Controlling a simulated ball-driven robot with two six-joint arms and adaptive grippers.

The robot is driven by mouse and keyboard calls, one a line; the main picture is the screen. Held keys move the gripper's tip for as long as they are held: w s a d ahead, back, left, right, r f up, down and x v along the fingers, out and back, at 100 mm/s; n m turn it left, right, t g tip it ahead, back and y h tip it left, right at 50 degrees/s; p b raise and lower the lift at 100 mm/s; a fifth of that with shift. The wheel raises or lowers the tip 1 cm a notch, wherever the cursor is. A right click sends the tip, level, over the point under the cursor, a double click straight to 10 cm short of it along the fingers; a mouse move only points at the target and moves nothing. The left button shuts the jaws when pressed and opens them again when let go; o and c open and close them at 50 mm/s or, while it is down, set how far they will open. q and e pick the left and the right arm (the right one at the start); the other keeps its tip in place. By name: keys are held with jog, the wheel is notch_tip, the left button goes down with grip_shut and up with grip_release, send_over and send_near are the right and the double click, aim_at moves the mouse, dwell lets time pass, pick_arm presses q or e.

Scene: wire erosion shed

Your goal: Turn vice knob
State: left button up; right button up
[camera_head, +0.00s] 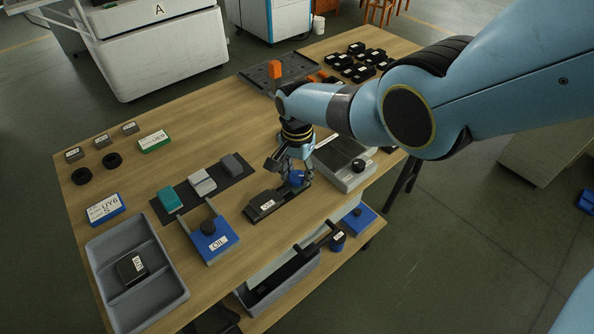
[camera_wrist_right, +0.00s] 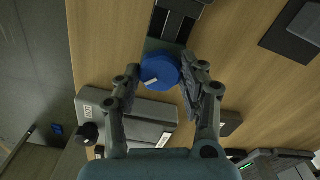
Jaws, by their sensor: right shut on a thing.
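The vice (camera_head: 264,204) is a dark block with a white label on the wooden table, near its front edge. Its blue round knob (camera_head: 297,177) is at the vice's right end. In the right wrist view the knob (camera_wrist_right: 160,71) shows from above, with a short white mark on its rim. My right gripper (camera_head: 296,178) reaches down to the knob, and its two fingers (camera_wrist_right: 161,82) stand on either side of it, shut on it. The dark vice body (camera_wrist_right: 177,22) lies just beyond the knob. My left gripper is not in view.
A grey scale-like device (camera_head: 345,160) stands just right of the vice. A blue OIL box (camera_head: 214,243) with a black knob is to the left. A grey divided tray (camera_head: 165,256) lies front left. A dark mat (camera_head: 240,172) with several blocks lies behind the vice. Bare tabletop surrounds these.

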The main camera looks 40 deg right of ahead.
aim_at(297, 175)
jog(key=shift+m, duration=1.5)
jog(key=o, duration=1.2)
notch_tip(297, 175, up, 12)
